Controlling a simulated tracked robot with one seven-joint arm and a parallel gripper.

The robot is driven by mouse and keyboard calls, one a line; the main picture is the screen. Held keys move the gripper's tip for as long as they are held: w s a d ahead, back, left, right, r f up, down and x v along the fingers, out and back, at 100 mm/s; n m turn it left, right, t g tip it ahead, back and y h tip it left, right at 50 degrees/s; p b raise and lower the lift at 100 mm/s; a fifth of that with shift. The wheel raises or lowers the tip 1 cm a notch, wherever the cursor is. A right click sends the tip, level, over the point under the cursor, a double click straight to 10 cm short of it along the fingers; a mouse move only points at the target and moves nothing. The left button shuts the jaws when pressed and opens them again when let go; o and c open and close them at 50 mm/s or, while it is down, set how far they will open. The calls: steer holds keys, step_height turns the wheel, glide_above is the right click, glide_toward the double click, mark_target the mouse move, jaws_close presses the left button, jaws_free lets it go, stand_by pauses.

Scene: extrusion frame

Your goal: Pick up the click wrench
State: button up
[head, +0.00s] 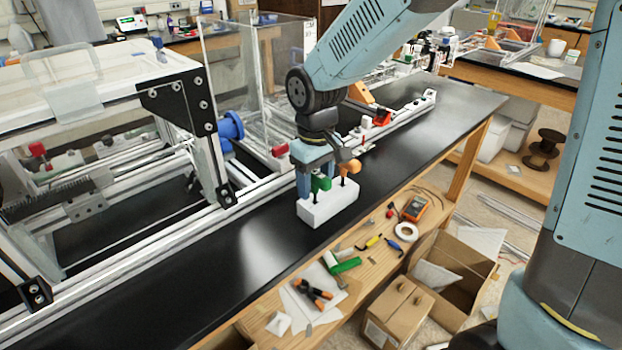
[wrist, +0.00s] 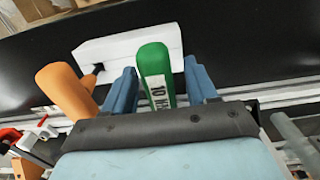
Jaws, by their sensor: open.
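A white block (head: 322,209) stands on the black bench top and holds two upright tools; it also shows in the wrist view (wrist: 115,46). One tool has a green handle (head: 321,184) with a white "10" label readable in the wrist view (wrist: 154,72). The other has an orange handle (head: 349,168), at left in the wrist view (wrist: 66,92). Which one is the click wrench is not certain; the green one bears the number. My gripper (wrist: 162,84) is open, with its blue fingers on either side of the green handle. The lower tool shafts are mostly hidden.
An aluminium extrusion frame (head: 205,150) stands left of the block. The black bench top (head: 225,265) is clear in front. A wooden shelf below holds pliers (head: 313,294), a tape roll (head: 406,232) and a multimeter (head: 416,208). Cardboard boxes (head: 397,308) stand at lower right.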

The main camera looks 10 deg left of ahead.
steer(key=shift+f, duration=0.55)
steer(key=shift+c, duration=0.3)
steer(key=c, duration=1)
step_height(320, 180, up, 10)
steer(key=shift+r, duration=0.1)
